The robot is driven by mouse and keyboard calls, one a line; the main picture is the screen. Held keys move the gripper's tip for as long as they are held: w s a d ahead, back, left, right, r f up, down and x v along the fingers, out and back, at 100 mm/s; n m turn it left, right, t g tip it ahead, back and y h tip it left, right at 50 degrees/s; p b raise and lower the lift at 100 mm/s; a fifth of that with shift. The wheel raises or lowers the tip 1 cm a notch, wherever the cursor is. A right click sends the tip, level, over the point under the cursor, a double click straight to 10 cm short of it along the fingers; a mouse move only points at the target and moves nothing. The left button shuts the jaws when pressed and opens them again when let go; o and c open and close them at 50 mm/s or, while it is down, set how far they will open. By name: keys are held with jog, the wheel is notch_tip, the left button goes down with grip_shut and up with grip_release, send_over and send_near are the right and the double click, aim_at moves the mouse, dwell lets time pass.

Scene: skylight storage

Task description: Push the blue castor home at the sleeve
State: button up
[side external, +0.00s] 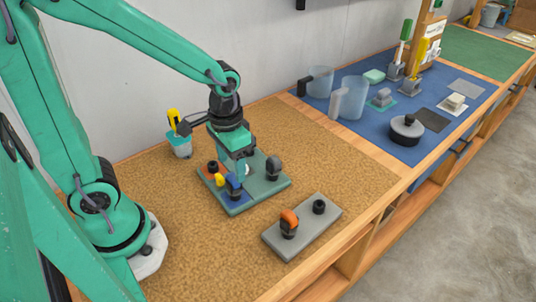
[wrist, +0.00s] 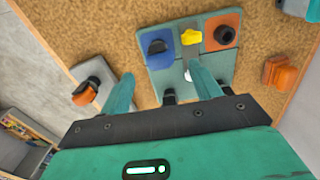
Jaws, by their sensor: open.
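The blue castor (side external: 234,185) sits on the blue patch of a teal board; in the wrist view the blue castor (wrist: 157,48) shows as a dark wheel with a blue part. I cannot tell how deep it sits or whether a sleeve is under it. A black round sleeve (wrist: 225,34) stands on the board's orange patch, with a small yellow piece (wrist: 190,36) between them. My gripper (wrist: 161,69) is open and empty, its fingers pointing at the board. In the side view my gripper (side external: 240,174) is low over the board, close to the blue castor, partly hiding the middle.
A grey castor (side external: 274,166) stands on the board's right. A grey plate (side external: 303,232) in front holds an orange-topped castor (side external: 289,222) and a black sleeve (side external: 319,207). An orange block (wrist: 278,72) lies beside the board. Jugs stand on the blue mat.

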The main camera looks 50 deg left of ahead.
jog(key=shift+r, duration=0.6)
jog(key=shift+r, duration=0.35)
jog(key=shift+r, duration=0.35)
jog(key=shift+r, duration=0.45)
notch_tip(320, 180, up, 8)
jog(key=shift+f, duration=0.15)
dwell(0.4)
jog(key=s+a+r+t, duration=0.2)
jog(key=s+a+t, duration=0.1)
jog(key=s+t, duration=0.1)
jog(key=shift+s+n+t, duration=0.35)
jog(key=shift+n+t, duration=0.05)
jog(key=shift+t, duration=0.4)
